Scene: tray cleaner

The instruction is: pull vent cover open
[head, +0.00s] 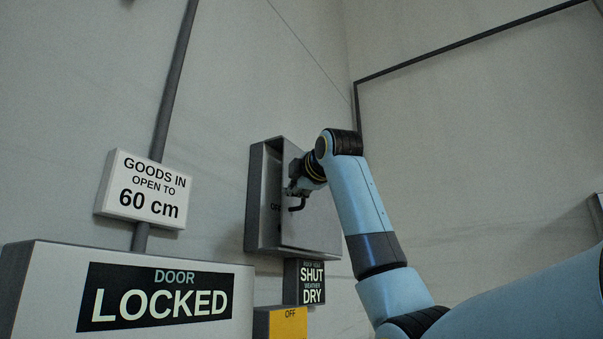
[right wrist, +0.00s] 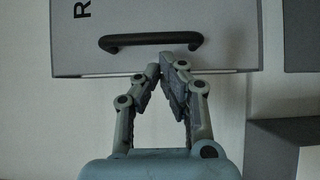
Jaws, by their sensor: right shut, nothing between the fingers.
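The vent cover (head: 318,225) is a flat grey panel on a grey wall box (head: 263,185). A dark strip of the box with partly hidden lettering shows left of the panel, so the cover looks partly open. Its black bar handle (head: 297,207) also shows in the right wrist view (right wrist: 150,40), on the grey panel marked "R". My right gripper (head: 294,190) is at the handle in the head view. In the right wrist view my right gripper (right wrist: 162,68) has its fingertips together at the panel's edge, just below the handle, holding nothing. My left gripper is not in view.
A sign "SHUT / DRY" (head: 311,282) hangs below the box, with a yellow "OFF" block (head: 288,322) under it. A "DOOR LOCKED" box (head: 160,295) and a "GOODS IN" sign (head: 145,190) are at left. The wall at right is mostly bare.

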